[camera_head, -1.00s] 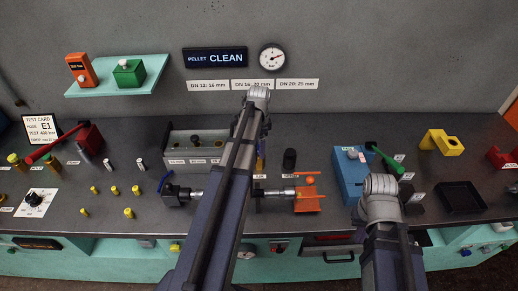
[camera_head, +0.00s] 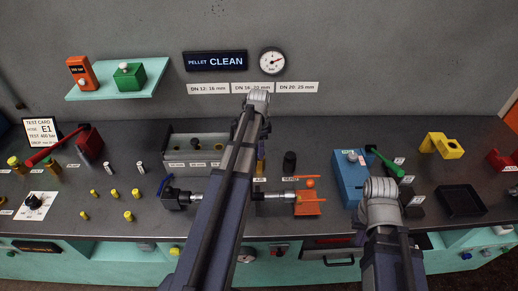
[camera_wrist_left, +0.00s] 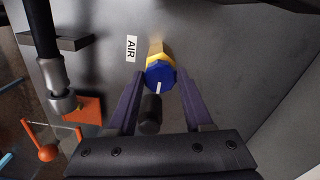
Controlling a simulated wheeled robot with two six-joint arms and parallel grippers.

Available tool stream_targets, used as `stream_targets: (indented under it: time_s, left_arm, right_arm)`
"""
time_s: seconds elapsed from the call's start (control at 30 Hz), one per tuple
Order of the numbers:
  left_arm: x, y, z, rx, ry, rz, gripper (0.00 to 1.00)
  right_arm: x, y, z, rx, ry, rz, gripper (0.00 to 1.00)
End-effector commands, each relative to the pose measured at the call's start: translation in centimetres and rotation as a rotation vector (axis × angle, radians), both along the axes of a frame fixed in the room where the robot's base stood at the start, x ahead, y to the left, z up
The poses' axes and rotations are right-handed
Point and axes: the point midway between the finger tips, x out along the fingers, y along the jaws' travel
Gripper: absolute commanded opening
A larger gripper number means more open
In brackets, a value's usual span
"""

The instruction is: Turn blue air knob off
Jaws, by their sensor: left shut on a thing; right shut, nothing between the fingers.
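The blue air knob (camera_wrist_left: 160,75) is a faceted blue cap with a white mark on its face, on a yellow-brass body (camera_wrist_left: 160,51) beside the AIR label (camera_wrist_left: 131,48). My left gripper (camera_wrist_left: 160,84) is shut on the knob, with one purple finger on each side of it in the left wrist view. In the head view my left arm hides the knob and the left gripper; only a brownish sliver of the fitting (camera_head: 261,168) shows beside the arm. My right arm is at the right of the head view, but its gripper is hidden.
A black cylinder (camera_head: 289,162) stands right of the air fitting. An orange clamp with a ball (camera_head: 308,198) lies in front of it. A blue box with a green lever (camera_head: 352,175) is near my right arm. A round gauge (camera_head: 272,61) hangs on the wall.

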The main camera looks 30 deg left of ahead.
Motion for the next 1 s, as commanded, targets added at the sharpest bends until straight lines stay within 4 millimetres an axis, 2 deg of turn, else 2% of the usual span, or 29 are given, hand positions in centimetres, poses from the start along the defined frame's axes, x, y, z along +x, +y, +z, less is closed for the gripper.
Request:
stream_targets:
  time_s: [0.37, 1.0]
  left_arm:
    - [-0.01, -0.01, -0.01, 0.000, 0.000, 0.144, 0.00]
    - [-0.03, -0.07, -0.01, 0.000, 0.000, 0.741, 0.00]
  right_arm:
    - [0.00, 0.00, -0.01, 0.000, 0.000, 0.000, 0.00]
    - [0.00, 0.00, -0.01, 0.000, 0.000, 0.000, 0.00]
